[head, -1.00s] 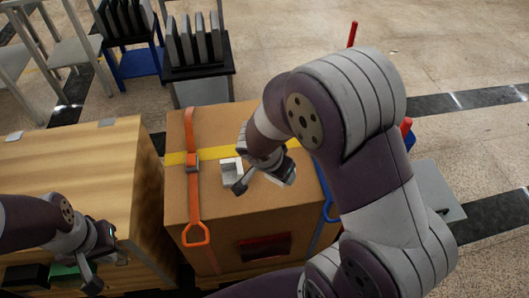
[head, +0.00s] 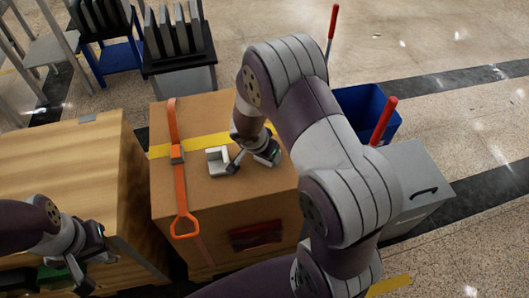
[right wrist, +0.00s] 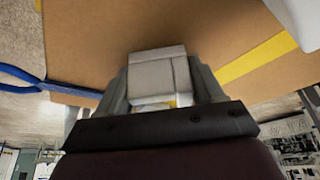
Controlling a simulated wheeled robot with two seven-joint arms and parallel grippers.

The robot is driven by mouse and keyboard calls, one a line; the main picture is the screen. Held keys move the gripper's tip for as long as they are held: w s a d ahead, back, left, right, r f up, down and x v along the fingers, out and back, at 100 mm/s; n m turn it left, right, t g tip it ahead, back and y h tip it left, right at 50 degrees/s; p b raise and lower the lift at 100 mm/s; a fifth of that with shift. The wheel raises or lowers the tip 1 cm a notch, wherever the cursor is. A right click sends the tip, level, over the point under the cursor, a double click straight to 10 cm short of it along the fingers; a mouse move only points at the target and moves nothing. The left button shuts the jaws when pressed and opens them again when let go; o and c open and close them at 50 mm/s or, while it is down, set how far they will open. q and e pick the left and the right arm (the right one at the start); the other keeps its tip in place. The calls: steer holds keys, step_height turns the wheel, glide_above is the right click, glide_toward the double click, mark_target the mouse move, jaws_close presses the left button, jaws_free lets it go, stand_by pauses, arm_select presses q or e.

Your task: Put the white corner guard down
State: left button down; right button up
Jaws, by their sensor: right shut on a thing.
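The white corner guard (head: 217,159) is at the top of the strapped cardboard box (head: 205,205), just right of the orange strap and by the yellow tape. My right gripper (head: 236,164) is shut on it. In the right wrist view the guard (right wrist: 160,78) sits between the two fingers, over the brown cardboard. I cannot tell whether the guard touches the box top or is slightly above it. My left gripper (head: 92,268) is at the lower left beside the wooden crate, its fingers apart and empty.
An orange strap (head: 173,130) with a loop handle runs over the box. A wooden crate (head: 75,170) stands to the left. A blue bin (head: 362,108) and a grey case (head: 415,190) stand on the right.

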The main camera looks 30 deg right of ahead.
steer(key=o, duration=1)
steer(key=shift+r+p, duration=0.25)
steer(key=shift+p, duration=0.2)
steer(key=p+v, duration=0.3)
steer(key=v, duration=0.9)
steer(key=s+a+r+n+y, duration=0.1)
steer(key=s+n+y, duration=0.1)
steer(key=s+n, duration=0.3)
steer(key=s+a+r+n+g+y, duration=0.1)
steer(key=s+a+n+y, duration=0.1)
steer(key=s+n, duration=0.4)
steer(key=shift+a+r+n, duration=0.2)
steer(key=shift+r+n, duration=0.15)
steer(key=shift+n, duration=0.05)
steer(key=shift+w, duration=0.1)
